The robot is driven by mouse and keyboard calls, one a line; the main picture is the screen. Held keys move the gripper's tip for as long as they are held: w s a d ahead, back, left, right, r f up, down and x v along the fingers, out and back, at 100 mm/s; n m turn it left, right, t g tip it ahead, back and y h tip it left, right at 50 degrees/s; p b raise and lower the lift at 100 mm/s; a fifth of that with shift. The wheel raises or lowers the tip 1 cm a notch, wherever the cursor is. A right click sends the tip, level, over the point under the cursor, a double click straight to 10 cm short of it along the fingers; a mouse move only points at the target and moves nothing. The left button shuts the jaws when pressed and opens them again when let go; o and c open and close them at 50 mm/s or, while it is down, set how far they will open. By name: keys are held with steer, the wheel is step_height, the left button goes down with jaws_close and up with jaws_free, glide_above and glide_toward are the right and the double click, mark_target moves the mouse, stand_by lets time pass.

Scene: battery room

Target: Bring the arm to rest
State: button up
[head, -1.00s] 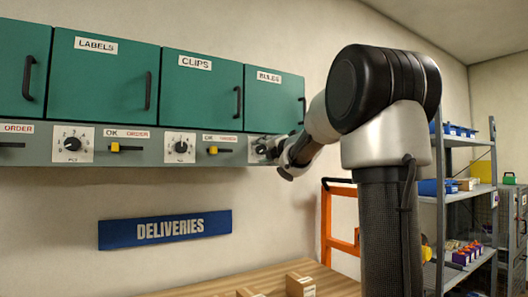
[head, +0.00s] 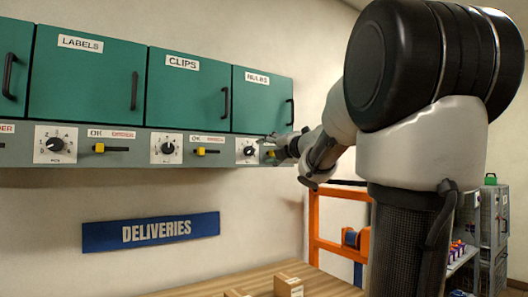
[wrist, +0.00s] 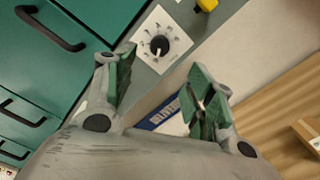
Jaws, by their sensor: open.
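My arm reaches from the right of the head view toward the grey panel (head: 120,149) under the green cabinets. My gripper (head: 283,141) is in front of the panel's right end, beside the dial (head: 248,149) under the BULBS door. Its finger area is small there and partly covers a yellow switch. In the wrist view my gripper (wrist: 163,82) has its two fingers spread apart with nothing between them. A dial (wrist: 160,46) with a black knob lies just beyond the fingertips. I cannot tell the exact gap to the panel.
Green cabinet doors (head: 95,75) with black handles hang above the panel. A blue DELIVERIES sign (head: 150,232) is on the wall below. A wooden table (head: 245,283) with small boxes (head: 288,286) stands beneath. An orange frame (head: 341,192) and shelving (head: 462,258) are at right.

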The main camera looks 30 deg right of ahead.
stand_by(0.6)
steer(key=s+d+f+m+g+h, duration=0.75)
steer(key=d+f+m, duration=0.5)
steer(key=m, duration=0.25)
steer(key=s+a+f+m+g, duration=0.2)
steer(key=s+f+m, duration=0.3)
steer(key=f, duration=0.1)
steer(key=s+a+f+m+g+y, duration=0.2)
steer(key=s+a+f+y, duration=0.1)
steer(key=s+a+f, duration=0.3)
steer(key=s+a+f+m+g+y, duration=0.1)
steer(key=s+a+f+y, duration=0.3)
steer(key=s+a, duration=0.6)
steer(key=a+f+g, duration=0.1)
steer(key=a+f, duration=0.1)
steer(key=a, duration=0.2)
steer(key=shift+s+a+f+m, duration=0.2)
steer(key=shift+a+f+m, duration=0.15)
steer(key=shift+f+m, duration=0.05)
